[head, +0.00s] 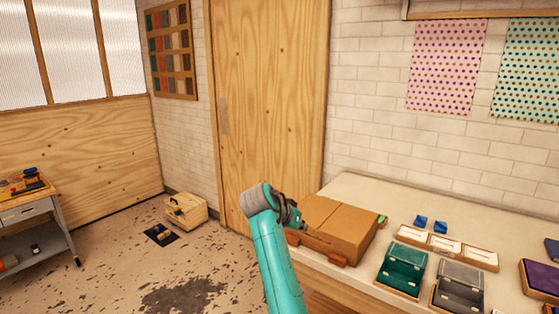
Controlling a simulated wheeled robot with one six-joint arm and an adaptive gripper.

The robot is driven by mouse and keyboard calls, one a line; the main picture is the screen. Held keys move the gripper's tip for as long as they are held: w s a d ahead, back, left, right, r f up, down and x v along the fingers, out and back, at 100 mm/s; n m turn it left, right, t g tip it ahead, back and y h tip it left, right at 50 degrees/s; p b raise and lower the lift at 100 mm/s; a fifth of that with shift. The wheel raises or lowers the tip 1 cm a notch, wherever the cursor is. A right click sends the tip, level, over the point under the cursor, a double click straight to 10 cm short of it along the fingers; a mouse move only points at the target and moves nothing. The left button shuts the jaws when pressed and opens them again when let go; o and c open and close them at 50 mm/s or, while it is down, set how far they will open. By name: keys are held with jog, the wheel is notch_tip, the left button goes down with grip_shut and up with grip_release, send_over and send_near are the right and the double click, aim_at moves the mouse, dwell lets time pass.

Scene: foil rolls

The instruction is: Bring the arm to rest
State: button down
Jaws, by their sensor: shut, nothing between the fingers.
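My teal arm with its grey joint rises from the bottom middle of the head view. My gripper (300,224) is the small dark part just right of the grey joint. It is shut and empty, and partly hidden by the arm. It shows in front of the left end of a brown cardboard box (338,222) on the workbench (375,192); whether it touches the box, I cannot tell.
Right of the box, the bench holds white trays (445,245), a green case (405,265), a grey case (461,282) and small blue pieces (421,221). A wooden crate (186,211) and a grey cart (35,212) stand left. The floor (125,265) between is mostly open.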

jog(key=s+d+f+n+t+y, duration=0.1)
jog(key=s+d+f+n, duration=0.3)
jog(key=f, duration=0.9)
jog(key=s+d+f+m+t+y, duration=0.1)
jog(key=s+f, duration=0.5)
jog(key=f, duration=0.6)
jog(key=s+d+f+n+t+y, duration=0.1)
jog(key=s+d+f, duration=0.1)
jog(key=s+f, duration=0.55)
jog(key=s+d+f+n+t+y, duration=0.15)
jog(key=s+f, duration=0.35)
jog(key=s, duration=0.6)
jog(key=s+d+r+y, duration=0.1)
jog(key=s+r, duration=0.1)
jog(key=s, duration=1)
jog(key=s+d+r+y, duration=0.1)
jog(key=s+d, duration=0.1)
jog(key=s, duration=1)
jog(key=s+r+t, duration=0.3)
jog(key=s+r, duration=1.3)
jog(key=r, duration=0.1)
jog(key=shift+s+d+r, duration=0.2)
jog(key=shift+s+d, duration=0.05)
jog(key=shift+d, duration=0.1)
